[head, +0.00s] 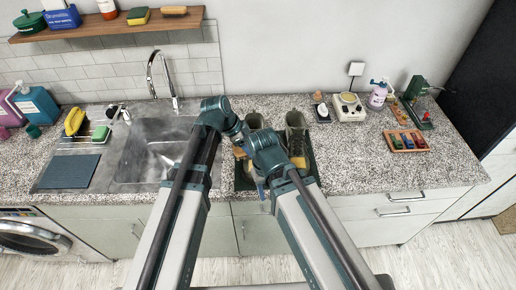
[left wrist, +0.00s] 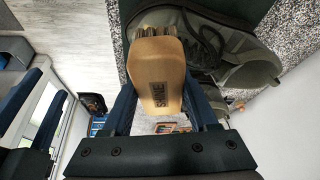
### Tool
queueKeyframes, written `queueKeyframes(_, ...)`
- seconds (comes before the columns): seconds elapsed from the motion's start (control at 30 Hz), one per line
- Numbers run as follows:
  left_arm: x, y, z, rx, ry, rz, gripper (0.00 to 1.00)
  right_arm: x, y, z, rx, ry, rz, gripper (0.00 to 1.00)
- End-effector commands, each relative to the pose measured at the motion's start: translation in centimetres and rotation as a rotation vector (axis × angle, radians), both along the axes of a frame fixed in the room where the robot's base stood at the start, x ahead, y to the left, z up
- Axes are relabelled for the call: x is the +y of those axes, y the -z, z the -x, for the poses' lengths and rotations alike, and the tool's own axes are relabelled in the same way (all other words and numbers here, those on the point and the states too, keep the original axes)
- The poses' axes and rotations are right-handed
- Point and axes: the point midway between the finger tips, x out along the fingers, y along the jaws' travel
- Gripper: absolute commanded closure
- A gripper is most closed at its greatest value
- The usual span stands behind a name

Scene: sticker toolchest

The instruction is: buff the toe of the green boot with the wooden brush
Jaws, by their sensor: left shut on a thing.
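My left gripper (left wrist: 158,95) is shut on the wooden brush (left wrist: 160,75), which is stamped SHINE. Its bristles stick out at the top of the left wrist view, beside a grey-green boot (left wrist: 250,72) with dark laces. Whether they touch the toe I cannot tell.
The boots stand on a dark mat (head: 245,184) at the counter's front. The sink (head: 150,155) is left of it. The front right counter is clear.

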Motion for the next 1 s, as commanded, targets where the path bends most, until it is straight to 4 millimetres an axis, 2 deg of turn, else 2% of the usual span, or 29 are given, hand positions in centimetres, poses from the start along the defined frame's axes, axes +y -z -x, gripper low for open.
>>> queueKeyframes(0.27, 0.0, 0.7, 0.0, 0.000, 0.001, 0.001, 1.00, 0.0, 0.7, 0.0, 0.000, -0.001, 0.000, 0.50)
queueKeyframes(0.73, 0.0, 4.9, -0.3, -0.001, 0.001, 0.001, 1.00, 0.0, 4.9, 0.0, 0.000, -0.003, 0.001, 0.50)
queueKeyframes(1.0, 0.0, 5.3, -0.3, -0.001, 0.001, 0.001, 1.00, 0.0, 5.3, 0.0, 0.000, -0.002, 0.001, 0.50)
